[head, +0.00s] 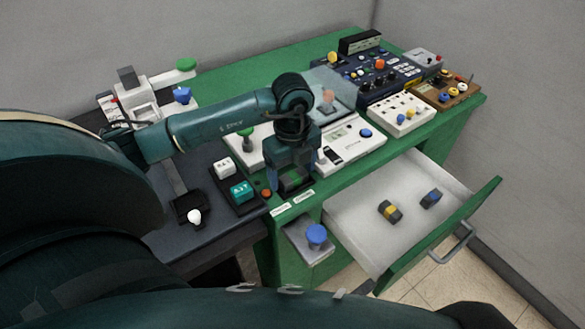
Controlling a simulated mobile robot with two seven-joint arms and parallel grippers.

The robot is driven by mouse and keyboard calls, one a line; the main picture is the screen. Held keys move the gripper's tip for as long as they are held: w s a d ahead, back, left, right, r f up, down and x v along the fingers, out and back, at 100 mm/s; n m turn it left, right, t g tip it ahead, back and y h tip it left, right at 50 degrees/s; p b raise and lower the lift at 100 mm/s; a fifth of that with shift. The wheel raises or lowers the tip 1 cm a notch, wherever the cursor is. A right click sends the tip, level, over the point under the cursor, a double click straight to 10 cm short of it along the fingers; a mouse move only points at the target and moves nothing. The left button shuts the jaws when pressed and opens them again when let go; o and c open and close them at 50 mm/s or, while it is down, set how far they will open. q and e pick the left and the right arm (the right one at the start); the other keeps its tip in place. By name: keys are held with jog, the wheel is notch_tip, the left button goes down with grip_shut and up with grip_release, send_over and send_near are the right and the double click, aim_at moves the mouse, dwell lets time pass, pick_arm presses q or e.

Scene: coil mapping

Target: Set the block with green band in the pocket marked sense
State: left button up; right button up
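My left gripper (293,179) points down over the front edge of the green bench, just behind two small white labels (292,203). A small green patch on something dark (292,181) shows at its fingertips. It may be the block with green band, but I cannot tell whether the fingers hold it or whether it sits in a pocket. The label text is too small to read, so I cannot tell which pocket is marked sense. My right gripper is not in view.
The open drawer (350,225) holds a yellow-banded block (390,211) and a blue-banded block (431,199). A blue knob (316,234) stands left of it. Instruments (380,70) crowd the back right.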

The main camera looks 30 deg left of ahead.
aim_at(292, 174)
pick_arm(q)
jog(key=shift+r, duration=0.7)
notch_tip(292, 174, up, 11)
dwell(0.5)
